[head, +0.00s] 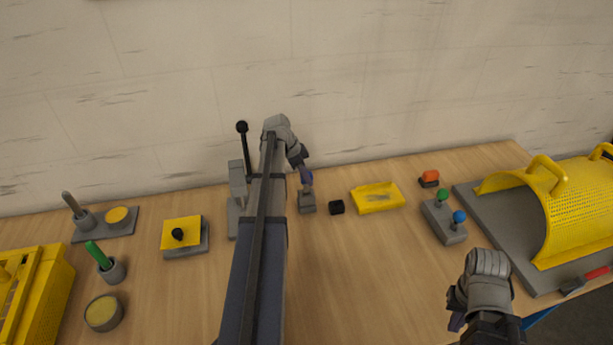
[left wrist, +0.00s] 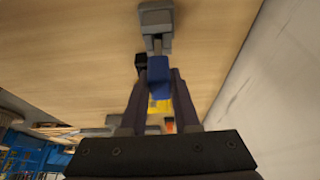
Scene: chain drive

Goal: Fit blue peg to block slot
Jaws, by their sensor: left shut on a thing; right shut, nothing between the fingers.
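The blue peg (head: 306,177) is between the fingers of my left gripper (head: 302,168), above the grey block (head: 307,204) on the table. In the left wrist view my left gripper (left wrist: 158,78) is shut on the blue peg (left wrist: 158,68). A thin grey shank runs from the peg toward the grey block (left wrist: 155,18). The shank's end is at the block, but I cannot tell whether it is inside the slot, which is not clearly visible. My right gripper (head: 457,311) is shut and empty over the table's front right.
A grey lever stand (head: 237,186) is close on the left, partly behind my left arm. A grey base with green and blue knobs (head: 444,222) is further right. The front middle table is clear.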

